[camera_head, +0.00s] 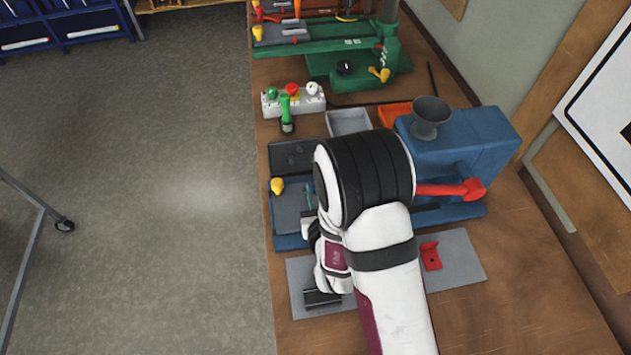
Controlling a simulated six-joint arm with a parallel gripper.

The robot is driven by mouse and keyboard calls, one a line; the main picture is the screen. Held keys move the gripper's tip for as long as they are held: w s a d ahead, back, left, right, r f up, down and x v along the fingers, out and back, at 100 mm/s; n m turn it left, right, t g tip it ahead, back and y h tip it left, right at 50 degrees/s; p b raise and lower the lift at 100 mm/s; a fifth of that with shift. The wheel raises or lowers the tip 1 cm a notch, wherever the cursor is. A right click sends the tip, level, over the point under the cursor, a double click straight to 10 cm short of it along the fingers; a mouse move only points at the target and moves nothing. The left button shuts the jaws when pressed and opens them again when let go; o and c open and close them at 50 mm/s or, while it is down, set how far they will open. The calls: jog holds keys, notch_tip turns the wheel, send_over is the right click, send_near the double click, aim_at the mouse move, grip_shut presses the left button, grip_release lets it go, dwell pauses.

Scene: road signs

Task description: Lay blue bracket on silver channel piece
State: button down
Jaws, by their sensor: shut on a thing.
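My gripper (312,232) is at the left edge of the blue press machine, low over its grey bed, and mostly hidden behind my own white wrist. It is shut on a piece, taken to be the blue bracket (310,196); a small teal-blue part shows just beyond the wrist. The jaws' contact with it is hidden. I cannot clearly make out the silver channel piece. A dark grey channel-like block (322,298) lies on the grey mat below my wrist, but it looks darker than silver.
The blue machine (465,145) has a grey funnel (430,115), a red handle (455,189) and a yellow knob (277,185). A red bracket (431,256) lies on the grey mat (462,262). A button box (293,100), bins and a green machine (345,70) stand farther back.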

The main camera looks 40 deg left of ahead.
dwell(0.4)
jog(key=c, duration=1)
grip_release()
jog(key=shift+o, duration=0.2)
jog(key=w+d+r, duration=0.1)
jog(key=w+r, duration=0.2)
jog(key=r, duration=0.6)
jog(key=w+d+r, duration=0.2)
jog(key=w+r, duration=0.1)
jog(key=r, duration=0.7)
jog(key=w+d+r+m+h, duration=0.1)
jog(key=d+r, duration=0.3)
jog(key=d, duration=0.3)
jog(key=w+d+r+m+t, duration=0.1)
jog(key=d+r, duration=0.3)
jog(key=d, duration=0.4)
jog(key=shift+w+r+t+h, duration=0.3)
jog(key=shift+w+r+h, duration=0.1)
jog(key=shift+w, duration=0.05)
